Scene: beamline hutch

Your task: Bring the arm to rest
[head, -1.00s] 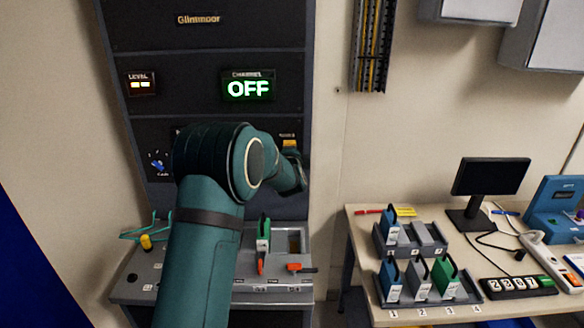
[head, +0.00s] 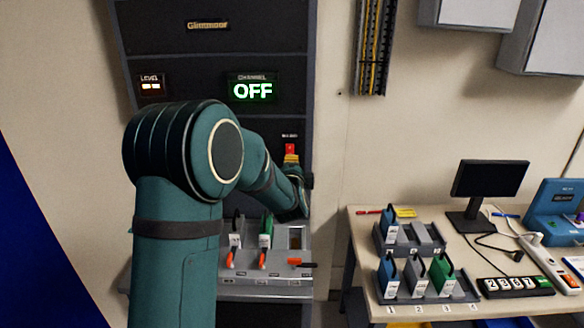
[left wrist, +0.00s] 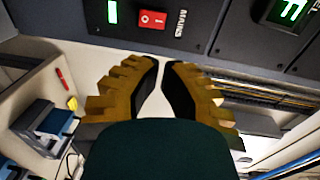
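My left arm (head: 180,240) comes up from the bottom left in the head view, bent at the elbow, its wrist in front of the rack's lower right. My left gripper (left wrist: 162,62) shows in the left wrist view with two brown, black-padded fingers. A narrow gap with pale wall shows between them; nothing is held. Its fingers are not clear in the head view. The red MAINS switch (left wrist: 152,19) is beyond the fingertips, apart from them; it also shows in the head view (head: 290,149), just above my wrist. My right gripper is not in view.
A table (head: 360,235) on the right carries module trays, a monitor (head: 490,179) and a counter. Bare wall lies between.

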